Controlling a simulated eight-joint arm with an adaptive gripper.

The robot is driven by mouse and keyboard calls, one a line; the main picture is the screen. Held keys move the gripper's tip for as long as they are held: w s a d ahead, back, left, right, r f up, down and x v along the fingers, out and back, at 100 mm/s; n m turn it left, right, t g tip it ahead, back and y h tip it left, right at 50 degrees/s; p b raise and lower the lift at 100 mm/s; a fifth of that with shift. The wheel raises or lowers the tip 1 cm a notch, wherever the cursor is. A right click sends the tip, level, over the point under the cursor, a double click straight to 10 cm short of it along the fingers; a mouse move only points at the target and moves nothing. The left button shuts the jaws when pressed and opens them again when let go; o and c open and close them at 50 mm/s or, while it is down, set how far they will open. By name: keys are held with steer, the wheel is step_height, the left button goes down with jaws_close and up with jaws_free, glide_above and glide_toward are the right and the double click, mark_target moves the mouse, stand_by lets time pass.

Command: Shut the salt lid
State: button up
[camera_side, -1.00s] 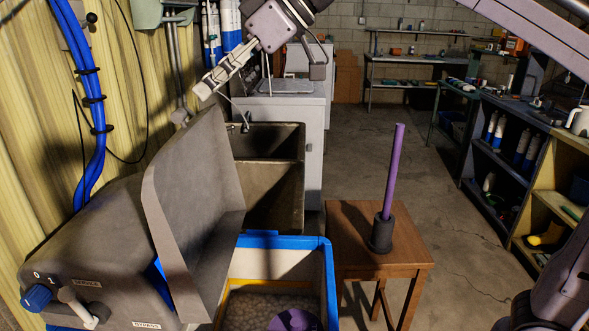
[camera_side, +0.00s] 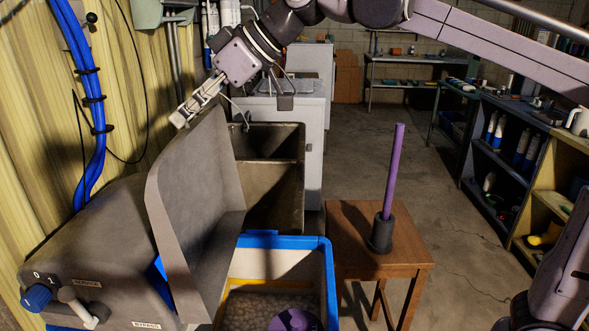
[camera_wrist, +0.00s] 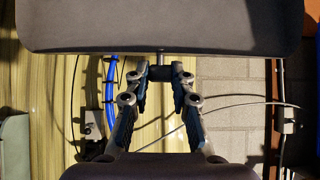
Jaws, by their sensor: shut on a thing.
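My gripper (camera_side: 181,118) is at the lid's upper edge, on the wall side. In the wrist view my gripper (camera_wrist: 165,73) has its fingertips drawn close together at the lid's lower edge in the picture, by a small dark stub. The exact contact is hard to see. The open salt bin (camera_side: 329,270) has a blue rim and holds pale salt and a purple round part (camera_side: 294,321).
A wooden stool (camera_side: 400,262) with a purple rod (camera_side: 393,170) in a dark holder stands right of the bin. A sink (camera_side: 275,190) is behind the lid. Blue hoses (camera_side: 88,110) run down the left wall. Floor is clear right of the stool.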

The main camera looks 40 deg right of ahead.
steer(key=s+d+f, duration=0.1)
steer(key=s+d, duration=0.4)
steer(key=shift+s+d+f, duration=0.2)
steer(key=shift+s+d, duration=0.15)
steer(key=shift+d, duration=0.05)
stand_by(0.3)
steer(key=s+d+f, duration=0.4)
steer(key=s+d, duration=0.1)
steer(key=shift+s+d, duration=0.25)
steer(key=shift+s, duration=0.05)
stand_by(0.7)
steer(key=s+d+f, duration=0.4)
steer(key=f, duration=0.2)
steer(key=shift+s+d, duration=0.2)
steer(key=shift+d, duration=0.05)
stand_by(0.8)
